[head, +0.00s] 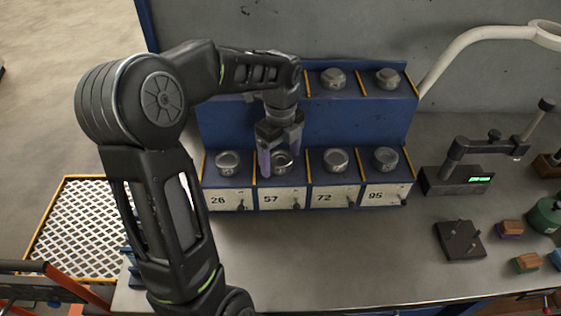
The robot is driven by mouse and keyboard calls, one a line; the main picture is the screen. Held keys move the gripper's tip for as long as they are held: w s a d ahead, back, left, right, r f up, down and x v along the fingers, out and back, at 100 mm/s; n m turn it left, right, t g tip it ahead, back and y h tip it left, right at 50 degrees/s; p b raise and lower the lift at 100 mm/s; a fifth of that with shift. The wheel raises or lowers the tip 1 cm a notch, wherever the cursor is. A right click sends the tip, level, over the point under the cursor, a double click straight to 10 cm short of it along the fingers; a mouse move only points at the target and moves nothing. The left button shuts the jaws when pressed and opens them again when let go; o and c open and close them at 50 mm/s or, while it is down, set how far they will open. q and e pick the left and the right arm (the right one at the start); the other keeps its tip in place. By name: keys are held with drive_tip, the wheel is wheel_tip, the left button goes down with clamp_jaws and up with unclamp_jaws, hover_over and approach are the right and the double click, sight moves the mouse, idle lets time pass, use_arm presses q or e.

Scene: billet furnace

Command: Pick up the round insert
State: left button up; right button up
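Round metal inserts sit in a blue rack (310,124) in the head view. In the lower row, one insert (227,161) is above label 26, one (282,161) above 57, one (336,160) above 72 and one (385,158) above 95. Two more, an insert (333,78) and another insert (388,78), sit in the upper row. My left gripper (279,155) points down at the compartment marked 57, its purple-tipped fingers apart near that insert. One finger covers its left edge; I cannot tell whether they touch it. My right gripper is out of view.
My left arm hides the rack's upper left part. To the right stand a device with a green display (480,179), a dark square plate (459,240) and small coloured blocks (509,228). The grey bench (310,265) in front of the rack is clear.

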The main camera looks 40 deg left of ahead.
use_arm(q)
clamp_jaws()
idle(0.8)
